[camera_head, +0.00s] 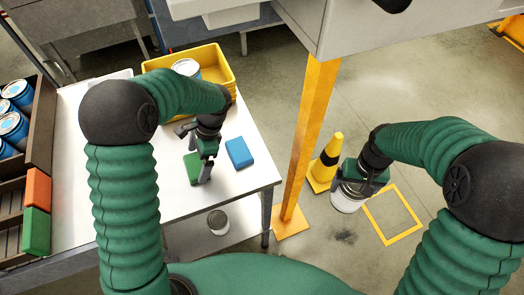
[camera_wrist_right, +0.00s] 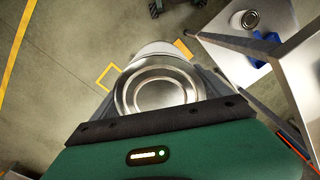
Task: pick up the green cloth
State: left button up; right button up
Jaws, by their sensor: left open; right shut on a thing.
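The green cloth (camera_head: 192,167) lies on the white table (camera_head: 178,204), partly hidden behind my left gripper (camera_head: 199,160). My left gripper is open, low over the cloth, with a finger overlapping it in the head view. I cannot tell whether it touches. My right gripper (camera_head: 357,184) is shut on a white can with a metal lid (camera_head: 347,199), held off to the right of the table. The can's round metal top (camera_wrist_right: 157,89) fills the middle of the right wrist view.
A yellow crate (camera_head: 222,66) holding a can stands behind. A yellow post (camera_head: 312,135) and a striped cone (camera_head: 326,165) stand between table and right gripper. Another can (camera_head: 218,222) sits on the lower shelf.

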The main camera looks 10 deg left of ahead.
pick_arm(q)
jog(key=shift+x, duration=0.85)
pick_arm(e)
jog(key=shift+r, duration=0.3)
pick_arm(q)
jog(key=shift+s+a+r, duration=0.1)
jog(key=shift+s+a, duration=0.05)
jog(key=shift+s, duration=0.1)
pick_arm(e)
jog(key=shift+s, duration=0.2)
pick_arm(q)
jog(key=c, duration=1.1)
